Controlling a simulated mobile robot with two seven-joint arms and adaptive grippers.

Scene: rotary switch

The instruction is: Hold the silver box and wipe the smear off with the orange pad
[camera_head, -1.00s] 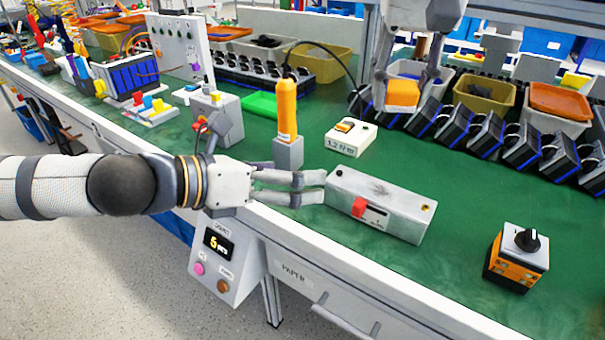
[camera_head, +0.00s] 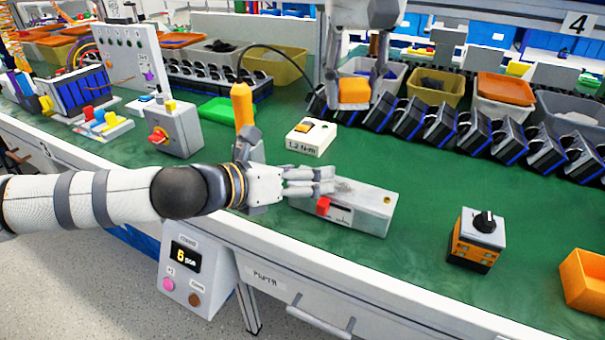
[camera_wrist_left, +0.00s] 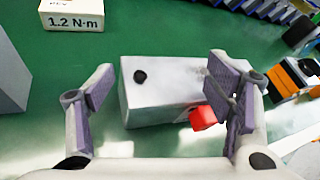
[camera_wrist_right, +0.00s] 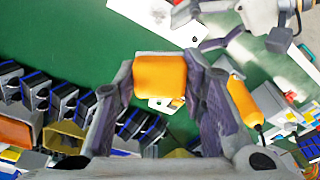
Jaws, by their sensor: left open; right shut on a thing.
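The silver box (camera_head: 362,207) lies on the green bench top, with a red switch (camera_head: 323,206) on its front. A dark smear (camera_head: 345,186) shows on its top, partly hidden by my left gripper. My left gripper (camera_head: 328,181) is open at the box's left end. In the left wrist view the box (camera_wrist_left: 160,95) shows between the spread fingers, the right finger overlapping its right part; I cannot tell whether they touch. My right gripper (camera_head: 357,92) is shut on the orange pad (camera_head: 354,91), held above the bench, behind the box. The pad (camera_wrist_right: 160,78) also shows between the fingers in the right wrist view.
A 1.2 N-m box (camera_head: 311,137) and an orange-handled tool (camera_head: 242,106) stand behind the silver box. A rotary switch block (camera_head: 477,238) and an orange bin (camera_head: 585,278) are at right. Dark blocks line the back.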

